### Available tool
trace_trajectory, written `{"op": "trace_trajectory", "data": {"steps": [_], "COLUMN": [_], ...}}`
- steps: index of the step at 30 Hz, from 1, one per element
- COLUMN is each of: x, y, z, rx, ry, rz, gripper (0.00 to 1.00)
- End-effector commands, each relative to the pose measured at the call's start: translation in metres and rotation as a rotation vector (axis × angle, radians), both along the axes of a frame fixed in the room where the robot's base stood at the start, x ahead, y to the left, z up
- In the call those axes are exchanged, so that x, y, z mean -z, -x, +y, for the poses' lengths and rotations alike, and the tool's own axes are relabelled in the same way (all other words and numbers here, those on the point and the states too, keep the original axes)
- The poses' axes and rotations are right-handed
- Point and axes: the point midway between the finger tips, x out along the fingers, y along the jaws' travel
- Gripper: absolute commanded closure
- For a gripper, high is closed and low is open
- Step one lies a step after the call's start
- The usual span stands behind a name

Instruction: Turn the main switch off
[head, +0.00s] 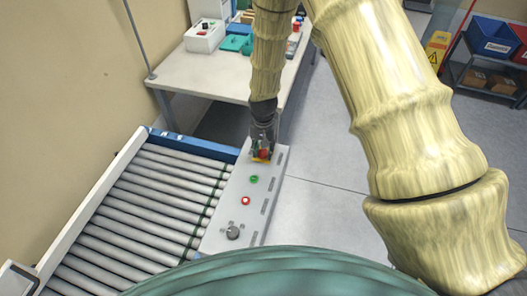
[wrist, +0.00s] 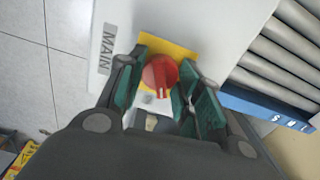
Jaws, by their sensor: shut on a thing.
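The main switch (wrist: 160,72) is a red rotary knob on a yellow plate (wrist: 178,50), next to a label reading MAIN (wrist: 106,48). In the head view the switch (head: 263,154) sits at the far end of a light grey control panel (head: 240,190). My gripper (wrist: 162,88) is at the switch, its teal-lined fingers on either side of the red knob and shut on it. In the head view my gripper (head: 262,145) comes down on the knob from above and hides part of it. The knob's exact angle is hard to read.
A green button (head: 254,179), a red button (head: 245,201) and a grey selector knob (head: 233,232) sit nearer on the panel. A roller conveyor (head: 145,205) runs along its left. A table (head: 205,75) with boxes stands behind. Floor is open to the right.

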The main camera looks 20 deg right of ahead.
Motion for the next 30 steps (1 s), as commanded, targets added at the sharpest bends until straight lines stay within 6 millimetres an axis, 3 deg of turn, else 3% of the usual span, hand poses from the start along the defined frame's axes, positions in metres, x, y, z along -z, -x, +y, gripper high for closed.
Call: {"op": "trace_trajectory", "data": {"steps": [30], "x": [0.0004], "y": [-0.0001], "z": [-0.0008], "rx": [-0.923], "ry": [0.0], "rz": [-0.001], "gripper": [0.89]}}
